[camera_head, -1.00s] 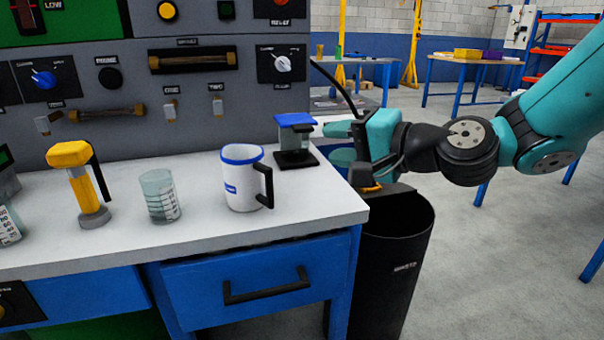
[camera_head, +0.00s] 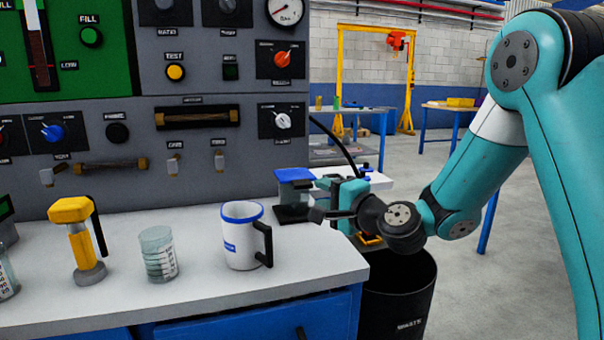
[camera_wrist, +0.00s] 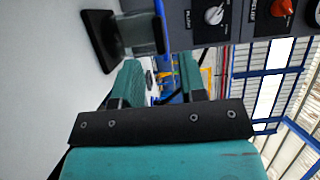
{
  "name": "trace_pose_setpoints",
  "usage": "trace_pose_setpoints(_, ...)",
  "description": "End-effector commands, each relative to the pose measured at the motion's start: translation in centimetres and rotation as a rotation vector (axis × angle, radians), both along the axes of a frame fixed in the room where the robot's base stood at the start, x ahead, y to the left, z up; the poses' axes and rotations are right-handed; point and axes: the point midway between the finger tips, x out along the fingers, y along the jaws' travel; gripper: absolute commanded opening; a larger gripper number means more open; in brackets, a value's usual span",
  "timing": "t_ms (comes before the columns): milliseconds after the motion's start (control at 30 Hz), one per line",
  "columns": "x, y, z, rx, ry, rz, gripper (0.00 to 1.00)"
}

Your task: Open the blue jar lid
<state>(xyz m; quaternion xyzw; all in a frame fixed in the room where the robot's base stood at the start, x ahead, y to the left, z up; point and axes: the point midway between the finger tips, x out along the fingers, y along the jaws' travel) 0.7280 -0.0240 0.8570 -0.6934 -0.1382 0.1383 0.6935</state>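The jar (camera_head: 292,198) stands on the white bench at its back right, with a dark see-through body on a black base. Its flat blue lid (camera_head: 294,175) is on top. In the wrist view the jar (camera_wrist: 137,33) lies sideways at the upper left, with part of the blue lid (camera_wrist: 159,9) at the top edge. My gripper (camera_head: 324,197) is just right of the jar, near lid height. In the wrist view my gripper (camera_wrist: 161,78) has its two teal fingers apart with nothing between them. The jar appears beyond the fingertips, not between them.
A white mug with a blue rim (camera_head: 242,240), a glass beaker (camera_head: 158,256) and a yellow-topped tool (camera_head: 82,240) stand left of the jar. A grey control panel (camera_head: 200,178) rises behind. A black waste bin (camera_head: 398,300) stands right of the bench.

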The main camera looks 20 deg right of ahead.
Motion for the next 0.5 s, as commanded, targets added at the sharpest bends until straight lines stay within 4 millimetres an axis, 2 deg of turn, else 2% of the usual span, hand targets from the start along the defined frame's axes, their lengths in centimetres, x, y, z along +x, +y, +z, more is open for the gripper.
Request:
trace_pose_setpoints(33,1.1,0.6,0.5,-0.001,-0.002,0.004,0.38)
trace_pose_setpoints(200,4.2,1.9,0.3,-0.001,-0.002,0.003,0.38)
trace_pose_setpoints(333,5.9,2.5,0.1,-0.001,-0.001,0.001,0.38)
trace_pose_setpoints(500,6.9,2.9,0.0,-0.001,-0.001,0.0,0.38)
